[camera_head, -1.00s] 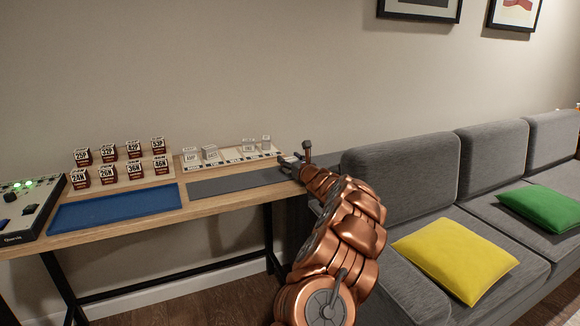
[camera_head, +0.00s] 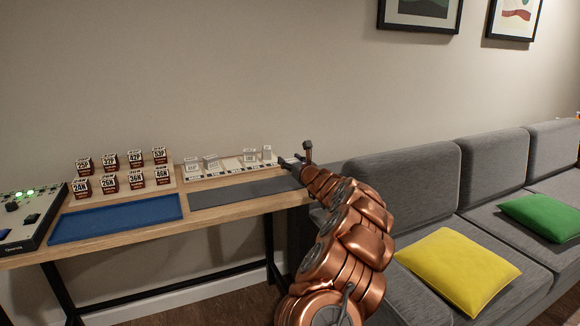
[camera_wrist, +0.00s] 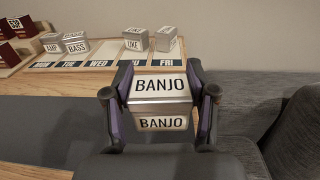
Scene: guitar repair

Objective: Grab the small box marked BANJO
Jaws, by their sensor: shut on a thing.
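The small box marked BANJO (camera_wrist: 160,88) is in the wrist view, a metal-edged box with a pale label on its top and front. My gripper (camera_wrist: 160,105) is shut on it, with one finger at each side. In the head view, my gripper (camera_head: 290,163) is at the right end of the table, beside the day-marked rack. The box is too small to make out there. Whether the box touches the surface below is hard to tell.
A rack (camera_wrist: 97,63) marked MON to FRI holds boxes marked AMP (camera_wrist: 52,43), BASS (camera_wrist: 75,46) and LIKE (camera_wrist: 135,43). A grey mat (camera_head: 240,190) and a blue mat (camera_head: 115,218) lie in front. A grey sofa (camera_head: 405,175) stands close on the right.

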